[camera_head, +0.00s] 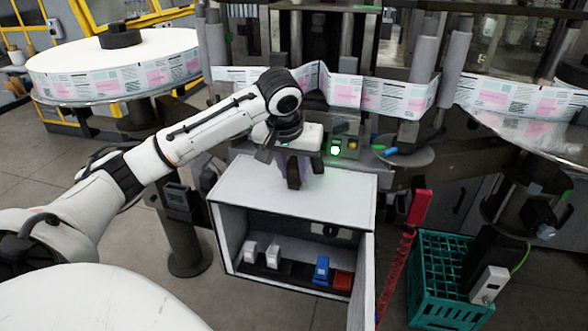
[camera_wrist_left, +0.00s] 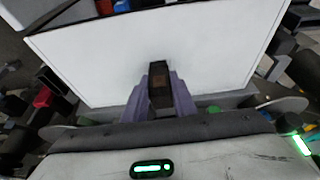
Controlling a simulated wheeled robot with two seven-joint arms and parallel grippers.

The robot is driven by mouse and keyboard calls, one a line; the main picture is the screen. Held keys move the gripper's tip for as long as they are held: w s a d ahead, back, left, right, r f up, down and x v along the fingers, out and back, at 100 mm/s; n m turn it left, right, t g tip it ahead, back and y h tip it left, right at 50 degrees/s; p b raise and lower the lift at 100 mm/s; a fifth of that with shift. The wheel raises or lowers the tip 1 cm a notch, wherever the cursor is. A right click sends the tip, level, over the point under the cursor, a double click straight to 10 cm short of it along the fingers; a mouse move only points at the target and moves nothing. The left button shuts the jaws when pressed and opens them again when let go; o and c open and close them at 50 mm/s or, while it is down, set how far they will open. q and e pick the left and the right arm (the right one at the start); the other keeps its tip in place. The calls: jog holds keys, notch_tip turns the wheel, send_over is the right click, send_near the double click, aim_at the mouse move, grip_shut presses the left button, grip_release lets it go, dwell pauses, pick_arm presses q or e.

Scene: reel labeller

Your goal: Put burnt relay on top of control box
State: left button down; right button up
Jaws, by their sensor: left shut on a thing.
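The control box (camera_head: 290,187) is a white-grey cabinet with a flat top and an open front. My left gripper (camera_head: 302,168) is over its top, pointing down. In the left wrist view, its fingers (camera_wrist_left: 160,92) are shut on a small dark block with a brownish patch, the burnt relay (camera_wrist_left: 160,86). The pale top of the box (camera_wrist_left: 115,58) lies right beyond it. I cannot tell whether the relay touches the top. Inside the box are two white relays (camera_head: 261,254), a blue one (camera_head: 321,269) and a red one (camera_head: 342,280). My right gripper is out of view.
The box door (camera_head: 367,270) stands open at the right. A green crate (camera_head: 432,300) is on the floor to the right, near a red device (camera_head: 419,207) with a coiled cord. Machinery with a label web (camera_head: 385,97) and a lit green button (camera_head: 335,150) stands behind.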

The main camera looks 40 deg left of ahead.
pick_arm(q)
jog(key=shift+f, duration=0.15)
jog(key=c, duration=1.5)
grip_release()
jog(key=shift+o, duration=0.2)
jog(key=v, duration=1.2)
jog(key=shift+r, duration=0.2)
